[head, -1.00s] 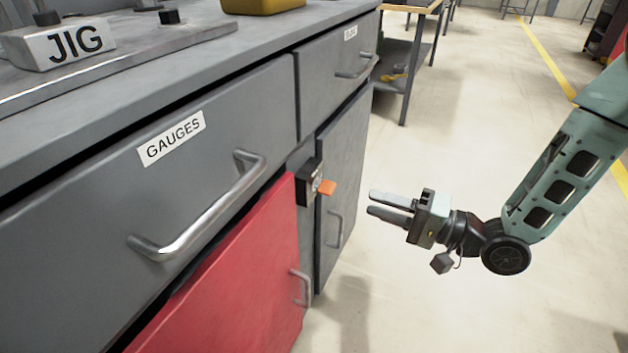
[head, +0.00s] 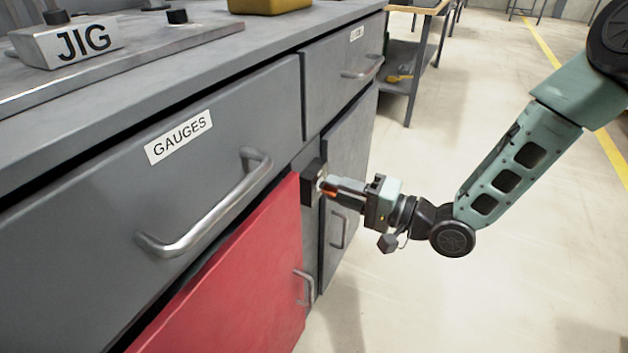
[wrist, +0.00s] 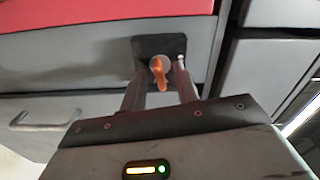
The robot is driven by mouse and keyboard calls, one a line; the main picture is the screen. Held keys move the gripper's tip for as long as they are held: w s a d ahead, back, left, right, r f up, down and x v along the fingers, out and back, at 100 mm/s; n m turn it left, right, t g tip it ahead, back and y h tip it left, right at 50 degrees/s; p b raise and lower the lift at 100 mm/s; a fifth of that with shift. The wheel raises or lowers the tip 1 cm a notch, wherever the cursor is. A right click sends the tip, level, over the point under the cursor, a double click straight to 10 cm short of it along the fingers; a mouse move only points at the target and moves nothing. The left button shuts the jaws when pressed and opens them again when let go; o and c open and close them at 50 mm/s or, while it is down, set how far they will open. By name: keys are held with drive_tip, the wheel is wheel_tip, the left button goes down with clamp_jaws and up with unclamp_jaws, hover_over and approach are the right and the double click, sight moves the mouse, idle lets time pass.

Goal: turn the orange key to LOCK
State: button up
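The orange key (head: 329,193) sits in a dark lock plate (head: 311,184) on the cabinet front, between the red door and a grey door. In the wrist view the key (wrist: 159,72) points toward me and hangs slightly tilted. My gripper (head: 332,186) is at the lock with its fingers around the key. In the wrist view one finger of my gripper (wrist: 160,80) is on each side of the key, with a visible gap, so it looks open. The fingers partly hide the key in the head view. No LOCK marking is readable.
The red door (head: 240,270) stands slightly proud beside the lock. The GAUGES drawer handle (head: 215,215) juts out to the left. The grey door's handle (head: 339,229) is just below my gripper. The floor to the right is free.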

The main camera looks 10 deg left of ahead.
clamp_jaws()
